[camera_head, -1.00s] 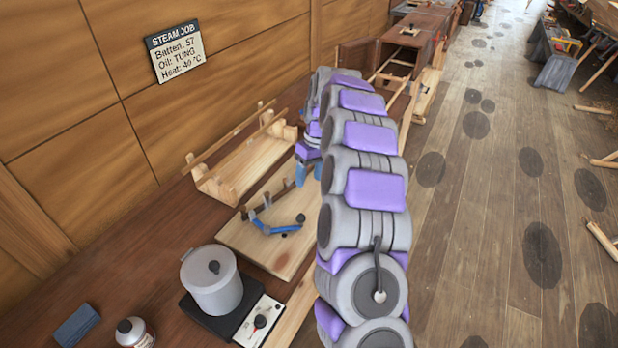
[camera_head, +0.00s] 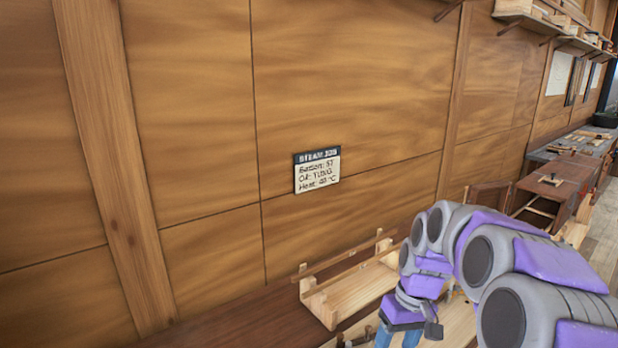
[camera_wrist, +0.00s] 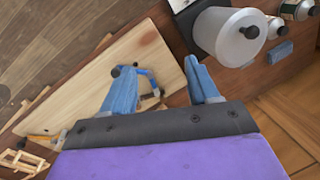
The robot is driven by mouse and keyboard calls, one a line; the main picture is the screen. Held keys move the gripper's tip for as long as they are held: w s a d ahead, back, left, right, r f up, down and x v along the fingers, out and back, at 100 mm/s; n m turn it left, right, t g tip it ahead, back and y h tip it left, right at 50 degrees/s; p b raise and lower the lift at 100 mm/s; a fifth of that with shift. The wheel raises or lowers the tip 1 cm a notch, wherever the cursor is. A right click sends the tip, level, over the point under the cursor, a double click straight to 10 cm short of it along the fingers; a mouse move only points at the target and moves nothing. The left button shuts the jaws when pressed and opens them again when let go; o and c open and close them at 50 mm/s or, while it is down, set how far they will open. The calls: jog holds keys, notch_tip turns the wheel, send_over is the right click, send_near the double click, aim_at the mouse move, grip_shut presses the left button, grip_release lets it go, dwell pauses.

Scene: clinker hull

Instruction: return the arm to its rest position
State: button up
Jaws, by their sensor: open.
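My gripper (camera_wrist: 163,90) shows in the wrist view as two blue fingers set well apart, with nothing between them but the view of the bench below. In the head view my purple and grey arm arches over the bench at the right, and the blue gripper (camera_head: 397,337) hangs down at the bottom edge, partly cut off. In the wrist view a pale wooden board (camera_wrist: 92,82) lies below the fingers. A blue curved piece with dark knobs (camera_wrist: 150,77) lies on that board, beside the left finger.
A grey lidded pot (camera_wrist: 228,35) stands close to the right finger, with cans (camera_wrist: 297,9) and a blue block (camera_wrist: 280,51) beyond. A wooden rack (camera_head: 345,288) stands along the wall. A steam job sign (camera_head: 317,171) hangs above it. Shelves (camera_head: 540,15) are at upper right.

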jog(key=s+a+f+m+h, duration=0.1)
jog(key=s+a+m+h, duration=0.1)
jog(key=s, duration=2.8)
jog(key=shift+s+a+m+g, duration=0.25)
jog(key=shift+a+m+g, duration=0.2)
jog(key=shift+a, duration=0.3)
